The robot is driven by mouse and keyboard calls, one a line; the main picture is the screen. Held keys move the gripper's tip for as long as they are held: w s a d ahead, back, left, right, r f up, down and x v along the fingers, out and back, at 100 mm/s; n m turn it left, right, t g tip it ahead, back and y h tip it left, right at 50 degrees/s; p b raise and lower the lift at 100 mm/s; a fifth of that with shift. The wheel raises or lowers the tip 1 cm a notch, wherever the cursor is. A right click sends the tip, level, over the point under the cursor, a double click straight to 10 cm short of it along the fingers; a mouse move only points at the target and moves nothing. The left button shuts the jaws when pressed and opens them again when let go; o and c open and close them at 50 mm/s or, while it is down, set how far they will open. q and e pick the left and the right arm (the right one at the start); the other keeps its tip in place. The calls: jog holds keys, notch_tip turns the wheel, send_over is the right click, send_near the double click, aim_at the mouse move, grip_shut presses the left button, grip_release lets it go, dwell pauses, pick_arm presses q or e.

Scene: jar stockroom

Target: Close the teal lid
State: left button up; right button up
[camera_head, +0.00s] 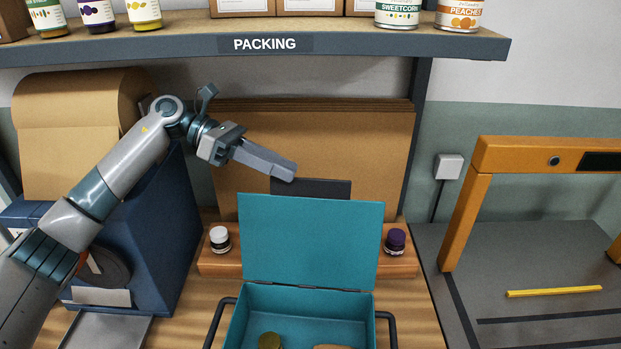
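The teal lid (310,240) stands raised, nearly upright, along the back edge of the teal box (305,299). The box is open toward me, and its lower part is cut off by the picture's bottom edge. A dark flat panel (325,187) shows just above and behind the lid's top edge. My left gripper (293,172) is above and behind the lid's top edge, pointing right. Its fingers look like one bar with no gap, shut and empty. I cannot tell whether it touches the dark panel. My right gripper is not in view.
Dark handles flank the box. A white-lidded jar (220,240) and a purple-lidded jar (395,242) stand on a wooden riser (290,264) behind it. Cardboard sheets (390,150) stand at the back. The PACKING shelf (400,44) overhangs. An orange frame (480,160) stands right.

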aim_at(310, 180)
pick_arm(q)
jog(key=p+x, duration=0.3)
jog(key=x, duration=0.3)
jog(key=shift+r, duration=0.15)
jog(key=shift+s+d+f, duration=0.1)
jog(key=shift+d+f, duration=0.15)
jog(key=shift+c, duration=0.3)
grip_shut()
dwell(0.9)
